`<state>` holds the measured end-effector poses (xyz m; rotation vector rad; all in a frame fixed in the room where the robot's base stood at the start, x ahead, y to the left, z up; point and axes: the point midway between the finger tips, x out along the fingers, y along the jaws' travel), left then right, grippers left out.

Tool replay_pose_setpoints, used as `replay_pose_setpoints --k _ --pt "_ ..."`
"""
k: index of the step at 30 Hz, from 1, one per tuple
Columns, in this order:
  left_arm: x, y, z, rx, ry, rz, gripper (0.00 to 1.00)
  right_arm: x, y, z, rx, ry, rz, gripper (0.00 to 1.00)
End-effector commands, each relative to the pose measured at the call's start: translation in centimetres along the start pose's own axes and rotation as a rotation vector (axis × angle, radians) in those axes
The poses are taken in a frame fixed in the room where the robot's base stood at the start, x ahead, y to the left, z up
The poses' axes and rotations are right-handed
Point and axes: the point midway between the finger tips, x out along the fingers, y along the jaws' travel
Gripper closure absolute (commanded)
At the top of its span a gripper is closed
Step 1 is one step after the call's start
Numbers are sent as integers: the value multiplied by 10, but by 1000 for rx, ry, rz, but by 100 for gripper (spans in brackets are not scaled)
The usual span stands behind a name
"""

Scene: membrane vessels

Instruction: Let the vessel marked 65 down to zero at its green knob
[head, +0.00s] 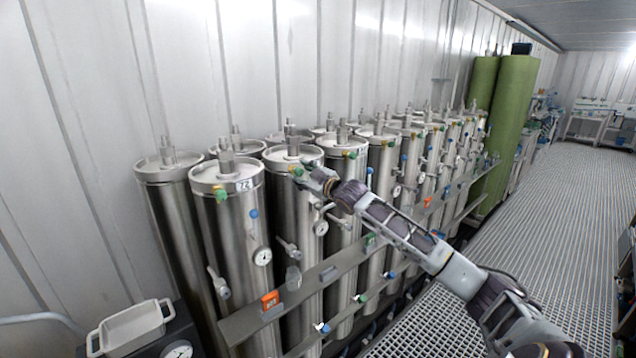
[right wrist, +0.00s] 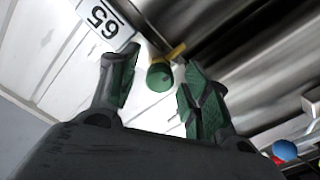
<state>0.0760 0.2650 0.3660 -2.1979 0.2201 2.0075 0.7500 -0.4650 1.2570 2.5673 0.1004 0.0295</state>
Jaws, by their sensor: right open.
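The vessel marked 65 (head: 292,153) is a steel cylinder with a flat cap, behind the front vessel marked 72 in the head view. Its label (right wrist: 102,22) reads 65 in the right wrist view. Its green knob (right wrist: 160,76) sits on a brass stem between my fingers; the green knob also shows in the head view (head: 297,170). My right gripper (right wrist: 155,88) is open, one finger on either side of the knob, not closed on it. A round gauge (head: 321,228) is on this vessel's side; its reading is too small to tell. My left gripper is not in view.
The vessel marked 72 (head: 226,181) stands close in front, with its own green knob (head: 221,195). Several similar vessels run back along the wall. A grey rail (head: 330,268) crosses before them. The grating floor (head: 540,230) at the right is clear.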

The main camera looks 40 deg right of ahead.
Motion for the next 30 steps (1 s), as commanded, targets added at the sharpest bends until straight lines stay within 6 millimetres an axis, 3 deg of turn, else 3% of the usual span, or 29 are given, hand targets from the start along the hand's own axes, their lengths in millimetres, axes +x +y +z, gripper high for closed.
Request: replay_pose_setpoints --k 30 --pt "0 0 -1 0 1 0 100 -48 0 2 -1 -3 0 52"
